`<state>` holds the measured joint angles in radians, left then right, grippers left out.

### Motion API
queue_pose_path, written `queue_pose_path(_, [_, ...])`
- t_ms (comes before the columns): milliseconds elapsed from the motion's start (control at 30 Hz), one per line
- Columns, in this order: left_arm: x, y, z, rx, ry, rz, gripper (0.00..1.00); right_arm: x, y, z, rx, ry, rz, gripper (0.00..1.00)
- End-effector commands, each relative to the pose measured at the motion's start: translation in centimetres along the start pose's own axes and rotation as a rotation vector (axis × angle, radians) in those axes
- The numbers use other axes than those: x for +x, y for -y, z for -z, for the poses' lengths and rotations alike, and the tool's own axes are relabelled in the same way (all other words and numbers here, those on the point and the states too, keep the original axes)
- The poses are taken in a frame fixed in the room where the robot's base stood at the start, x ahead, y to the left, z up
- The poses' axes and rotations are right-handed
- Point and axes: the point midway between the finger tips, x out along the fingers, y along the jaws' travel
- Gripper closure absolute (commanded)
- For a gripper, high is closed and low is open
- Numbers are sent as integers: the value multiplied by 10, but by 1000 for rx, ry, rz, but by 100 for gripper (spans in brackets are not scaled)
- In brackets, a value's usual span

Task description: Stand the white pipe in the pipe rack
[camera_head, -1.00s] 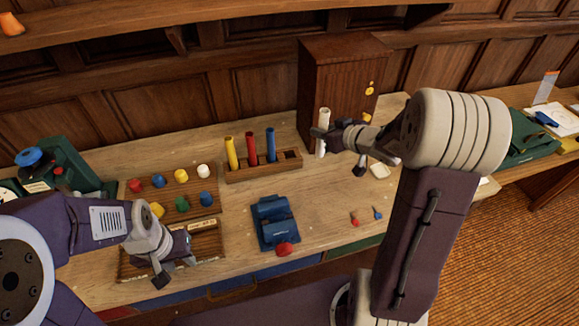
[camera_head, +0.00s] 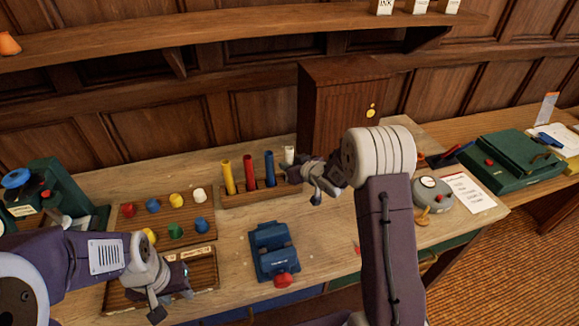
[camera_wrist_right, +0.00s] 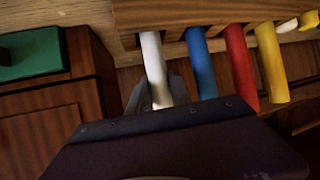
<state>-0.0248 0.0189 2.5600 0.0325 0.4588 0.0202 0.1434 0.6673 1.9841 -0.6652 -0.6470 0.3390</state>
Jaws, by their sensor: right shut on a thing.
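The wooden pipe rack (camera_head: 238,199) stands on the desk with a yellow pipe (camera_head: 227,177), a red pipe (camera_head: 249,172) and a blue pipe (camera_head: 270,168) upright in it. My right gripper (camera_head: 294,174) is at the rack's right end, shut on the white pipe (camera_head: 289,155). In the head view only the white pipe's top shows above the gripper. In the right wrist view the white pipe (camera_wrist_right: 152,62) is lined up beside the blue pipe, its far end at the rack (camera_wrist_right: 200,14); I cannot tell how deep it sits. My left gripper (camera_head: 170,300) is empty and open at the front left.
A board with several coloured knobs (camera_head: 174,200) lies left of the rack. A blue device with a red knob (camera_head: 272,250) stands in front of it. A wooden cabinet (camera_head: 335,110) is behind my right gripper. A grey gauge (camera_head: 432,192) is at right.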

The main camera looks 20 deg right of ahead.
Motion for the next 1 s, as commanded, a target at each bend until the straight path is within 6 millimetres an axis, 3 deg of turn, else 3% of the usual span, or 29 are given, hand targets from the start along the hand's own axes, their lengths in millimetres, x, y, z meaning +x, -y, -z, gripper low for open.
queue_pose_path(367, [4,0,0,0,0,0,64,3,0,-5,-1,-2,0,100])
queue_pose_path(400, [3,0,0,0,0,0,64,2,0,-4,-1,-2,0,70])
queue_pose_path(467, [3,0,0,0,0,0,64,2,0,-4,0,-2,0,53])
queue_pose_path(833, [-3,0,0,0,0,0,64,-1,0,2,-1,-2,0,53])
queue_pose_path(1000, [0,0,0,0,0,0,64,-30,-1,0,0,-3,-3,53])
